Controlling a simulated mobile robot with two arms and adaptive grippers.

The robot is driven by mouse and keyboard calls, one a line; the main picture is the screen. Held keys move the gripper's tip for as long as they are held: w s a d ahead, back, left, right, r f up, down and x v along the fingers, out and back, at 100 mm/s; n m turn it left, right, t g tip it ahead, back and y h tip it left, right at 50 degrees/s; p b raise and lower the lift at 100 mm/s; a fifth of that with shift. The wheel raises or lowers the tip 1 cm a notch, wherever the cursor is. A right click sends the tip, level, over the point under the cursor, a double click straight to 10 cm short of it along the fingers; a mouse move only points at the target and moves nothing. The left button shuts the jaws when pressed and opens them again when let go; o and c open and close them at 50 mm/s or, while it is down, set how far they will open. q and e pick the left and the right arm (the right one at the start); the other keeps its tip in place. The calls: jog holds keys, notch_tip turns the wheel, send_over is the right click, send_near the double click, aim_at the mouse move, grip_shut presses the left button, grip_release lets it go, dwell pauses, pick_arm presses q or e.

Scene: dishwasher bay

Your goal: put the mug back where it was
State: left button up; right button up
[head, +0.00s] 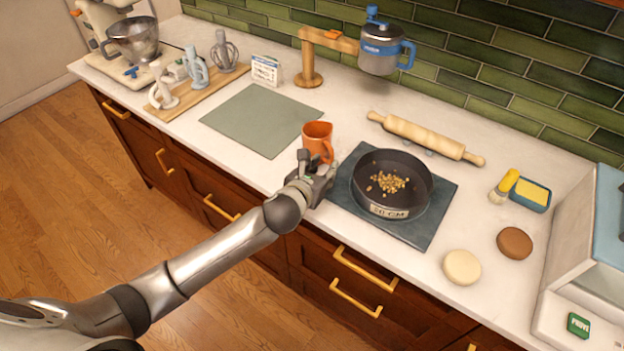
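The orange mug (317,137) is near the middle of the counter, between the grey-green mat (262,118) and the dark mat under the pan. Its open top shows, and its handle faces my gripper. My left gripper (319,166) is right at the near side of the mug, by the handle and lower body. The fingers partly hide the mug's base, so I cannot tell whether they grip the handle or whether the mug touches the counter. My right gripper is not in view.
A black pan (368,202) with yellowish pieces inside stands on a dark mat (433,222) just right of my gripper. A rolling pin (425,137) lies behind it. A wooden stand (308,65) rises behind the mug. The grey-green mat is bare.

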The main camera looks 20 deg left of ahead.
pick_arm(q)
jog(key=v, duration=0.8)
jog(key=shift+b, duration=0.3)
jog(key=shift+f, duration=0.1)
